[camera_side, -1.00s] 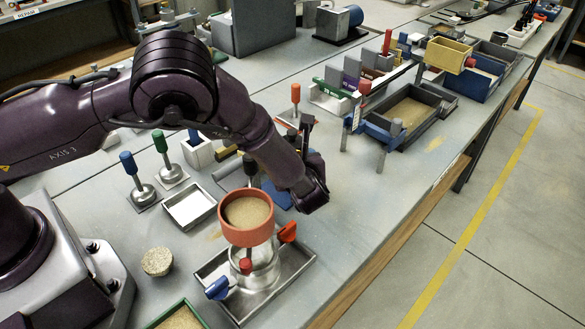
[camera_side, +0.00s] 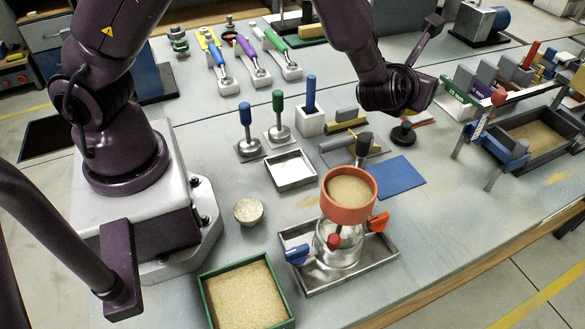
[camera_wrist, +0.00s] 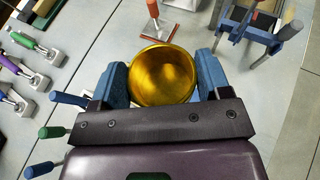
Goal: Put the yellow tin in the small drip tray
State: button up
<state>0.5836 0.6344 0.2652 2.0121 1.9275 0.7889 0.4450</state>
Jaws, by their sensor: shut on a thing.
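The yellow tin (camera_wrist: 162,75) is round and shiny, seen from above in the wrist view. My gripper (camera_wrist: 163,68) is shut on it, one blue finger on each side. In the side view the end of my arm (camera_side: 398,92) is over the bench, beyond the blue mat; the fingers and tin cannot be made out there. A small shallow metal tray (camera_side: 290,168) with a pale, empty floor lies left of the mat, apparently the small drip tray. The tin is not over it.
A larger metal tray (camera_side: 375,260) holds a glass jar with a red sand-filled cup (camera_side: 348,187) on top. Blue (camera_side: 245,114) and green (camera_side: 278,101) upright handles stand behind the small tray. A green-rimmed sand box (camera_side: 245,292) is at the front. The blue mat (camera_side: 398,170) is bare.

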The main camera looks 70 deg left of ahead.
jog(key=s+a+r+m+t+h, duration=0.1)
jog(key=s+a+r+m+h, duration=0.15)
jog(key=s+r, duration=0.4)
jog(key=shift+s+a+f+n+g+y, duration=1)
jog(key=shift+s+f, duration=1.2)
jog(key=shift+f, duration=1.7)
jog(key=shift+s+a+f+n+g+y, duration=0.65)
jog(key=shift+s+f+n+y, duration=1.15)
jog(key=shift+f, duration=2.05)
jog(key=shift+s+a+f+n+g+y, duration=0.55)
jog(key=shift+s+a+f+n+g, duration=0.3)
jog(key=shift+s+f, duration=2.4)
jog(key=shift+w+f, duration=0.65)
jog(key=shift+f, duration=0.1)
jog(key=o, duration=0.9)
jog(key=shift+o, duration=0.2)
